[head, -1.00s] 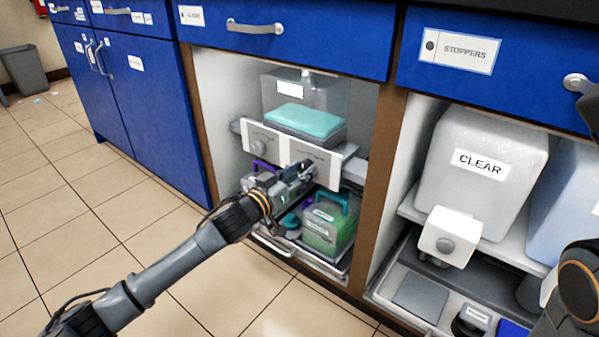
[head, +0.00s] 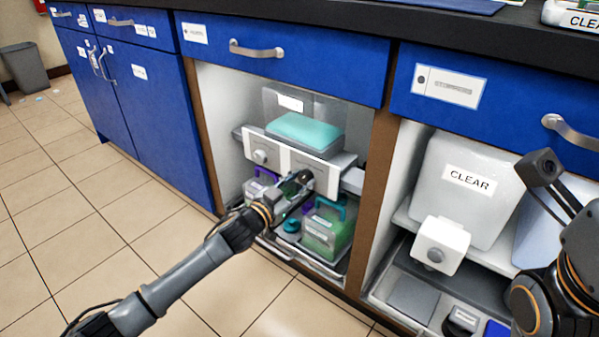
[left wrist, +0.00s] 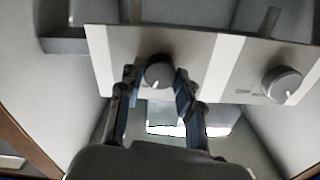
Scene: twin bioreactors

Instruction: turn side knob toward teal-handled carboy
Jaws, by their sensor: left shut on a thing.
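My left gripper (head: 304,178) is at the right part of a white front panel (head: 326,172) in the open cabinet bay. In the left wrist view the left gripper (left wrist: 157,85) has its fingers on both sides of a round grey knob (left wrist: 158,72) and is shut on it. A white mark shows on the knob's lower side. A second knob (head: 260,156) is free at the panel's left; it also shows in the left wrist view (left wrist: 282,84). Below, a teal-handled carboy (head: 325,232) with green contents stands at right, a purple-handled carboy (head: 258,186) at left, partly hidden.
A clear box with a teal block (head: 305,128) sits above the panel. The bay at right holds a CLEAR container (head: 465,185) and a white knobbed box (head: 440,244). Blue drawers (head: 290,50) run above. My right arm shows at the right edge.

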